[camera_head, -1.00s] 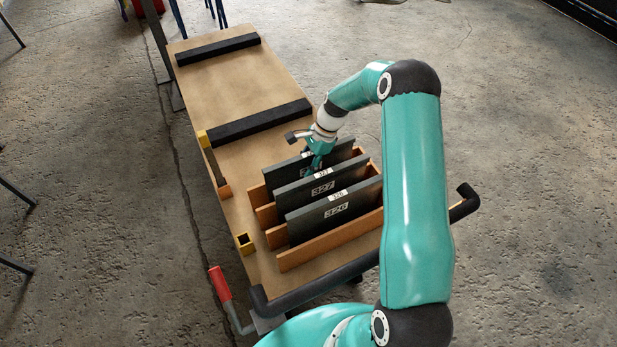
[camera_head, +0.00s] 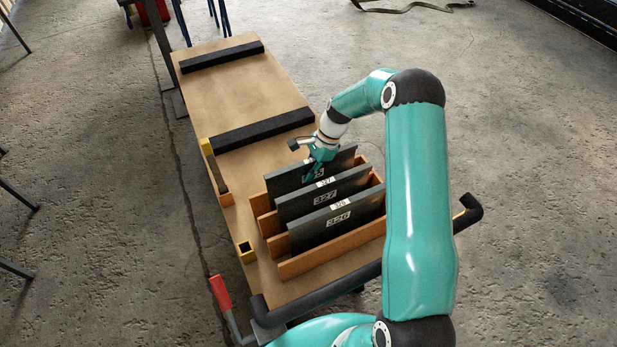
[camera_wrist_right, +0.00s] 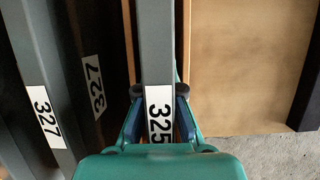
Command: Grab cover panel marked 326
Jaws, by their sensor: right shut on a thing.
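The cover panel marked 326 (camera_head: 345,212) is dark grey and stands upright in the front slot of the wooden rack. The panel marked 327 (camera_head: 350,183) stands behind it, in the middle. The panel marked 325 (camera_head: 285,182) stands at the back. It also shows in the wrist view (camera_wrist_right: 156,45), between my fingers. My right gripper (camera_head: 315,172) is shut on the top edge of panel 325, not on panel 326. In the wrist view, my right gripper (camera_wrist_right: 159,97) has a finger on each side of that edge. My left gripper is not in view.
The orange-brown rack (camera_head: 330,252) stands on a wooden cart top (camera_head: 240,92) with black bars across it. The far cart top is clear.

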